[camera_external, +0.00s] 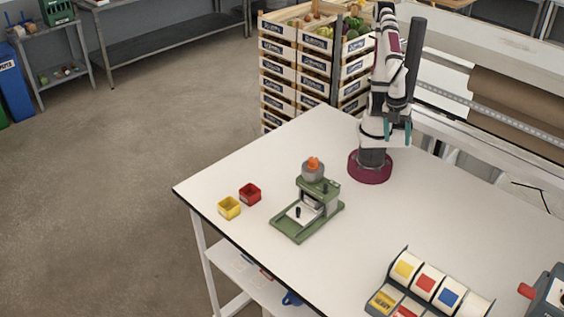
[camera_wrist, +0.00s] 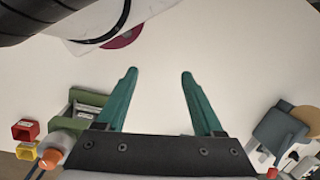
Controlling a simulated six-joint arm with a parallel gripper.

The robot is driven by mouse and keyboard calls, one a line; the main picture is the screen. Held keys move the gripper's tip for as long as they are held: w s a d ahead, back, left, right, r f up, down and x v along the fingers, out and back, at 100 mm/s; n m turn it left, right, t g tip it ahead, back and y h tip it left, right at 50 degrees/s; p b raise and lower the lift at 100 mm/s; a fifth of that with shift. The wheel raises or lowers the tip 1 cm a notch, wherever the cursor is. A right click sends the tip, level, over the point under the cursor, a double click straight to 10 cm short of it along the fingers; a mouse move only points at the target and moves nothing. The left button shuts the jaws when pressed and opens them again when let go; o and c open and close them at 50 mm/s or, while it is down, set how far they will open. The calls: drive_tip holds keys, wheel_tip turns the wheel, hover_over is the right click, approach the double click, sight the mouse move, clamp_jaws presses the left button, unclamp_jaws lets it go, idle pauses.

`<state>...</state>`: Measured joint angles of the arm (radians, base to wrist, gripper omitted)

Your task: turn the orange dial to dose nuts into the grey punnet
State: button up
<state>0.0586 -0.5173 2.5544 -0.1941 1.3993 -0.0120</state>
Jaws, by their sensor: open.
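The orange dial (camera_external: 313,163) sits on a round grey part on top of a green dispenser (camera_external: 334,209) on the white table. In the wrist view the dial (camera_wrist: 50,160) shows at the lower left, beside the green body (camera_wrist: 62,108). I cannot make out a grey punnet for sure; a pale area with a small dark knob lies on the dispenser's base. My gripper (camera_wrist: 159,74) is open and empty, its teal fingers apart over bare table. In the external view it (camera_external: 398,132) hangs close to my arm's base, behind and right of the dispenser, apart from the dial.
A red box (camera_external: 250,194) and a yellow box (camera_external: 229,208) stand left of the dispenser. A label dispenser (camera_external: 425,283) with coloured rolls and a grey machine (camera_external: 548,292) stand at the front right. Stacked crates (camera_external: 310,62) rise behind the table. The table's middle is clear.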

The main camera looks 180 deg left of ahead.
drive_tip(key=n+g+h, duration=0.6)
drive_tip(key=n+h, duration=1.3)
drive_tip(key=n, duration=0.1)
approach(313, 163)
drive_tip(key=shift+m, duration=0.3)
drive_tip(key=x, duration=0.4)
drive_tip(key=s+x, duration=0.1)
drive_tip(key=x, duration=0.8)
drive_tip(key=shift+s+f, duration=0.35)
drive_tip(key=shift+f, duration=0.05)
clamp_jaws()
drive_tip(key=shift+s+a+m+g+y, duration=0.15)
drive_tip(key=shift+m+g+y, duration=0.55)
drive_tip(key=shift+g, duration=0.35)
drive_tip(key=shift+s+a+m+g+y, duration=0.1)
drive_tip(key=shift+s+m+g+y, duration=0.1)
drive_tip(key=shift+m+g+y, duration=0.6)
